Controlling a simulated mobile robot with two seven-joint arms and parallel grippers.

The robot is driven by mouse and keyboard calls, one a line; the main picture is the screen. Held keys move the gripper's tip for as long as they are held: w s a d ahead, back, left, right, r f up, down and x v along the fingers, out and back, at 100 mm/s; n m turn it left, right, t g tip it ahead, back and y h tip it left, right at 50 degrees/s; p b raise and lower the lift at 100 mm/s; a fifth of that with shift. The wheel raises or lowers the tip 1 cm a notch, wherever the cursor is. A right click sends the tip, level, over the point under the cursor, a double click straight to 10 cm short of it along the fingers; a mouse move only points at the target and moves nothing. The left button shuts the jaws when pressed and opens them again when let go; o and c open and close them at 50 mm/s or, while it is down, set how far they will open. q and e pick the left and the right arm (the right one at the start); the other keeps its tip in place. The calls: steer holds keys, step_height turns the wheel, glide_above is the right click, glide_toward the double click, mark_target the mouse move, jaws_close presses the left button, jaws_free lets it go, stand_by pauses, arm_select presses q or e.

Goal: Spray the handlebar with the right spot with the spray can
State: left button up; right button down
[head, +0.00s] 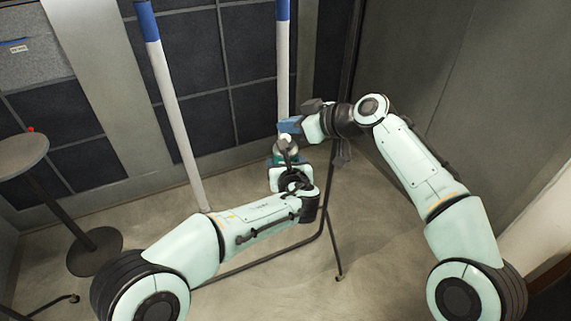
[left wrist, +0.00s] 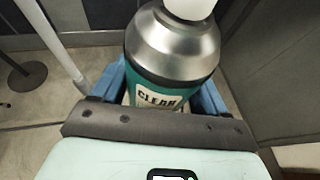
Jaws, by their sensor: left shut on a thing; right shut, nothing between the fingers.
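The spray can (left wrist: 174,50), silver on top with a teal body, a label reading "CLEAN" and a white top, stands between the blue fingers of my left gripper (left wrist: 160,95). In the head view, the can (head: 280,156) is mostly hidden by my left wrist and gripper. My right gripper (head: 290,125) is shut and empty, its blue fingertips just above or beside the can's top; I cannot tell whether they touch. Two white handlebars with blue ends rise behind: the left handlebar (head: 175,105) and the right handlebar (head: 283,75). No spot is discernible on either.
A small round table (head: 20,157) with a red thing on it stands at the left. Dark thin frame legs (head: 333,240) stand on the floor at the centre right. A dark tiled wall is behind, and a grey panel (head: 450,70) closes the right side.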

arm_select(q)
steer(key=shift+r, duration=0.1)
arm_select(e)
steer(key=shift+f, duration=0.25)
steer(key=shift+f, duration=0.8)
arm_select(q)
steer(key=shift+r, duration=0.1)
arm_select(e)
steer(key=shift+r, duration=2.6)
steer(key=v, duration=1.2)
